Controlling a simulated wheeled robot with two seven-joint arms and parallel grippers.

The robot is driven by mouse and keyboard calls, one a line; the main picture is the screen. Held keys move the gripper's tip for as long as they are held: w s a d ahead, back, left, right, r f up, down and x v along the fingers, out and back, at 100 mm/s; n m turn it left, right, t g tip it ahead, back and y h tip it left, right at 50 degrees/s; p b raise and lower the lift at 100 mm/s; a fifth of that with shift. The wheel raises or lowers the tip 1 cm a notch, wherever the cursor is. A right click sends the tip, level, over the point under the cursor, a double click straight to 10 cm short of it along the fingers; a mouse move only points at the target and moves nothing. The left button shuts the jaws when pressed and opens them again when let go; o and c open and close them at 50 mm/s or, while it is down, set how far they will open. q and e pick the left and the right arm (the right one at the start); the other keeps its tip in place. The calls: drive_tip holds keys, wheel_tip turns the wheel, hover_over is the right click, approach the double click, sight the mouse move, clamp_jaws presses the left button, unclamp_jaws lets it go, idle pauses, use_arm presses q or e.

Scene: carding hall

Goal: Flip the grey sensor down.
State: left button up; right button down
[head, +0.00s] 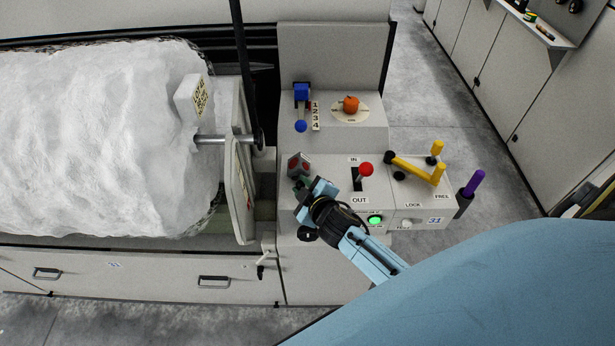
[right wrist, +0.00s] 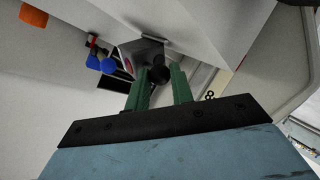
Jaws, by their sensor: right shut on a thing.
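The grey sensor (head: 299,165) is a small box with two red round spots, tilted at the left edge of the console. In the right wrist view its grey body (right wrist: 140,50) shows beyond a round black knob (right wrist: 160,73). My right gripper (head: 303,188) is just in front of the sensor in the head view. In the right wrist view its green fingers (right wrist: 160,88) are on both sides of the black knob and shut on it. The fingers partly hide the sensor's lower side. My left gripper is not in view.
The console holds a red-knobbed lever (head: 366,170), yellow handles (head: 420,168), a purple-gripped lever (head: 474,183), a blue lever (head: 301,95) and an orange knob (head: 350,104). A green light (head: 376,220) is lit. White fibre (head: 100,140) fills the left; floor is clear at right.

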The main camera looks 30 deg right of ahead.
sight(288, 200)
drive_tip(key=shift+w+a+r+n+g+h+p, duration=0.3)
drive_tip(key=shift+a+n+g+h+p, duration=0.15)
drive_tip(key=shift+p, duration=0.3)
drive_tip(key=shift+w+a+f+n+g+h+p, duration=0.1)
drive_tip(key=shift+w+a+n+g+h+p, duration=0.2)
drive_tip(key=shift+a+n+g+h+p, duration=0.4)
drive_tip(key=shift+w+a+f+n+g+h, duration=0.15)
drive_tip(key=shift+n+g+h, duration=0.15)
drive_tip(key=shift+n, duration=0.35)
drive_tip(key=shift+w+a+f+n+g+h, duration=0.15)
drive_tip(key=shift+a+n+g+h, duration=0.05)
drive_tip(key=shift+n+g+h, duration=0.2)
drive_tip(key=shift+w+a+f+n+g+h, duration=0.15)
drive_tip(key=shift+a+n+g+h, duration=0.1)
drive_tip(key=shift+n+h, duration=0.2)
drive_tip(key=c, duration=1.2)
unclamp_jaws()
drive_tip(key=shift+s+r, duration=0.1)
